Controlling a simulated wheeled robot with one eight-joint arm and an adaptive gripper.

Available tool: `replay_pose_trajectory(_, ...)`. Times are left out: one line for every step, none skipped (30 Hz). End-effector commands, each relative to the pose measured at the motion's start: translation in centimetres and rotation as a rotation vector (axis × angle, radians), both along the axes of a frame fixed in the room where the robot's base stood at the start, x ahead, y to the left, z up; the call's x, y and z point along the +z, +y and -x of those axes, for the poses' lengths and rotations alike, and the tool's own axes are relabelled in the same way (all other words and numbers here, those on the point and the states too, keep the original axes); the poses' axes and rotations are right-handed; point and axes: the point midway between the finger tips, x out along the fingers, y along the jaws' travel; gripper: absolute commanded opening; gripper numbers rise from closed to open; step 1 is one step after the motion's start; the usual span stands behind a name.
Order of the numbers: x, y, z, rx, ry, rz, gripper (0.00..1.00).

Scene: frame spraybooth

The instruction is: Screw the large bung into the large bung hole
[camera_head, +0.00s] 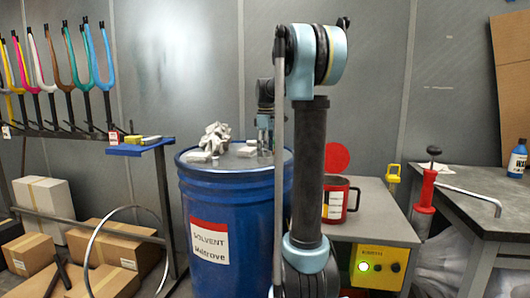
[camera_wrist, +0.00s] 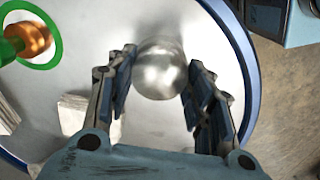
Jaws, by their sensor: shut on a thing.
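A blue drum (camera_head: 235,225) with a "SOLVENT" label stands in the middle of the head view. Its pale lid fills much of the wrist view, inside a blue rim (camera_wrist: 243,62). My gripper (camera_wrist: 160,60) is over the lid, its two fingers closed on the sides of a round, shiny metal piece, which I take to be the large bung (camera_wrist: 160,72). The bung hole does not show; the bung and fingers may cover it. I cannot tell how deep the bung sits. In the head view my gripper (camera_head: 265,125) is partly behind my arm, and the bung is hidden.
A green ring with an orange-brown piece (camera_wrist: 36,40) is on the lid at upper left in the wrist view. Crumpled gloves (camera_head: 215,138) and a small pale block (camera_head: 247,151) lie on the lid. A red mug (camera_head: 337,200) stands on a grey cabinet (camera_head: 385,220) to the right.

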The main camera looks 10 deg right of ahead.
Motion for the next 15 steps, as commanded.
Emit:
replay_pose_trajectory(-0.02, -0.05, 0.06, -0.046, 0.0, 0.001, 0.26)
replay_pose_trajectory(-0.02, -0.05, 0.06, -0.073, 0.0, 0.001, 0.26)
replay_pose_trajectory(-0.02, -0.04, 0.07, -0.105, 0.0, 0.001, 0.26)
replay_pose_trajectory(-0.02, -0.04, 0.07, -0.125, 0.0, 0.001, 0.26)
replay_pose_trajectory(-0.02, -0.04, 0.07, -0.141, 0.0, 0.001, 0.26)
replay_pose_trajectory(-0.02, -0.04, 0.08, -0.159, 0.0, 0.001, 0.26)
replay_pose_trajectory(-0.03, -0.04, 0.08, -0.167, 0.0, 0.001, 0.26)
replay_pose_trajectory(-0.03, -0.04, 0.08, -0.172, 0.0, 0.001, 0.26)
replay_pose_trajectory(-0.03, -0.04, 0.08, -0.176, 0.001, 0.002, 0.26)
replay_pose_trajectory(-0.03, -0.04, 0.08, -0.177, 0.001, 0.002, 0.26)
replay_pose_trajectory(-0.03, -0.04, 0.08, -0.176, 0.001, 0.002, 0.26)
replay_pose_trajectory(-0.03, -0.04, 0.08, -0.176, 0.001, 0.002, 0.26)
replay_pose_trajectory(-0.03, -0.04, 0.08, -0.175, 0.001, 0.002, 0.26)
replay_pose_trajectory(-0.02, -0.04, 0.08, -0.175, 0.001, 0.002, 0.26)
replay_pose_trajectory(-0.02, -0.04, 0.08, -0.175, 0.001, 0.002, 0.26)
